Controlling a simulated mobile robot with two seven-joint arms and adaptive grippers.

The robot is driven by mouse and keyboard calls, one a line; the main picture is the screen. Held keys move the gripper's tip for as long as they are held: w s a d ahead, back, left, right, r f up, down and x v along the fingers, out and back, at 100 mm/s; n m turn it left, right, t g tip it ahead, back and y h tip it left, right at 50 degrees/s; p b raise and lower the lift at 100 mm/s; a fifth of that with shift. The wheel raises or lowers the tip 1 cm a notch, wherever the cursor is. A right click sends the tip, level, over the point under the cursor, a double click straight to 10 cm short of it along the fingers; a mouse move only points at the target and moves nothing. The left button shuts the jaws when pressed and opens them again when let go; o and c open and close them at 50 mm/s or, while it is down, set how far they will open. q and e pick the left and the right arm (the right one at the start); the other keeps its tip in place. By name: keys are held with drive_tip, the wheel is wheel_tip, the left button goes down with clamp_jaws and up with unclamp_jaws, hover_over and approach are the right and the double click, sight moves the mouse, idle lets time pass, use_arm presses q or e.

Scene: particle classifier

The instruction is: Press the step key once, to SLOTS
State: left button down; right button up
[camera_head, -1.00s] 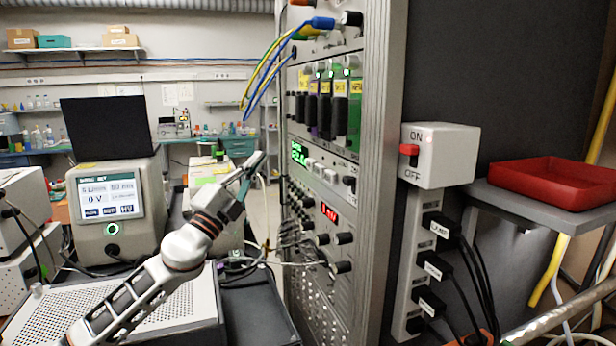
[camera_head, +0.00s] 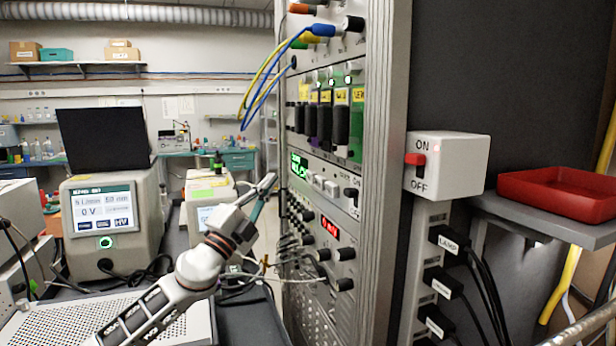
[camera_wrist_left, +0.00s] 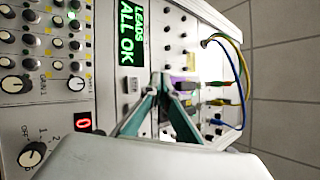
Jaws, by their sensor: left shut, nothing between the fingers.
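The module with the green display (camera_head: 299,166) sits in the tall instrument rack. In the left wrist view the display (camera_wrist_left: 132,35) reads LEADS ALL OK, turned sideways. A row of pale keys (camera_head: 318,183) lies beside the display; I cannot read which is the step key. One key (camera_wrist_left: 132,84) shows in the left wrist view, just left of the fingertips; the fingers may hide others. My left gripper (camera_head: 268,183) is shut and empty, its tips in front of the rack face near the display. I cannot tell whether they touch it. My right gripper is not in view.
Blue and yellow cables (camera_head: 262,82) loop out of the rack's upper left. Knobs and a red readout (camera_head: 330,230) sit below the keys. An ON/OFF switch box (camera_head: 446,166) and red tray (camera_head: 565,194) stand right of the rack. A perforated-top box (camera_head: 150,325) is below my left arm.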

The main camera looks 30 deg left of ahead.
sight(307, 174)
use_arm(q)
drive_tip(key=w+d, duration=0.4)
drive_tip(key=shift+w, duration=0.3)
drive_tip(key=shift+w, duration=0.1)
idle(1.4)
drive_tip(key=shift+w+d, duration=0.2)
drive_tip(key=shift+d, duration=0.05)
drive_tip(key=shift+w+d, duration=0.5)
drive_tip(key=shift+w, duration=0.15)
idle(1.3)
drive_tip(key=shift+s, duration=0.1)
drive_tip(key=shift+s+a, duration=0.75)
drive_tip(key=shift+s, duration=0.15)
drive_tip(key=shift+a, duration=0.1)
